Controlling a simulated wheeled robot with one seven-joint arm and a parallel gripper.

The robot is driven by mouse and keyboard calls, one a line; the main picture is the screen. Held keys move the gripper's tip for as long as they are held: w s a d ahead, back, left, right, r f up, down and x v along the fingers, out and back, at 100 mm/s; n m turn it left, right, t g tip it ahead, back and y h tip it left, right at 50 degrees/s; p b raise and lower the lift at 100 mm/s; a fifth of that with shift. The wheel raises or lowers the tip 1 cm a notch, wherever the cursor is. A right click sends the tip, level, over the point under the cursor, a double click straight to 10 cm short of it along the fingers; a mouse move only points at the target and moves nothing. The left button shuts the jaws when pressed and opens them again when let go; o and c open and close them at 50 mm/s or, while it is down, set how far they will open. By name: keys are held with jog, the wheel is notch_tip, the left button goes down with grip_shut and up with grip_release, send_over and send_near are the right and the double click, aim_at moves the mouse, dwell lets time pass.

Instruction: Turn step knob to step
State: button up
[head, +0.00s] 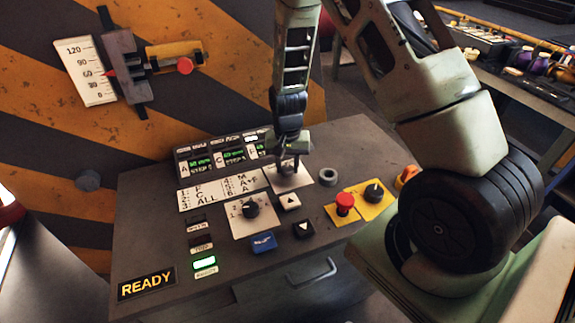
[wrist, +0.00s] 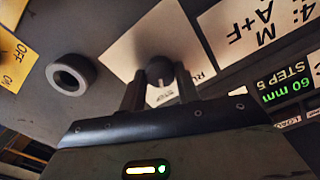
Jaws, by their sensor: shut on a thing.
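The step knob (wrist: 159,68) is a dark round knob on a pale plate (wrist: 150,38) in the wrist view. My gripper (wrist: 160,86) has one finger on each side of the knob and is shut on it. A light mark on the knob faces the gripper body, toward a small label between the fingers that I cannot read clearly. Part of a label starting "RU" shows beside the right finger. In the head view my gripper (head: 289,155) reaches down onto the pale plate (head: 303,183) and mostly hides the knob.
A grey ring (head: 328,176) stands right of the plate, with a red button (head: 344,203) and another black knob (head: 374,192) beyond. A second selector knob (head: 250,208) and arrow buttons (head: 290,201) lie nearer. A display reads READY (head: 146,284); a green lamp (head: 205,263) is lit.

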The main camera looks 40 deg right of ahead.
aim_at(287, 168)
jog(key=shift+m, duration=0.3)
dwell(0.4)
jog(key=o, duration=1)
jog(key=shift+r, duration=0.1)
notch_tip(287, 168, up, 17)
jog(key=shift+r+b, duration=0.15)
jog(key=shift+b, duration=0.95)
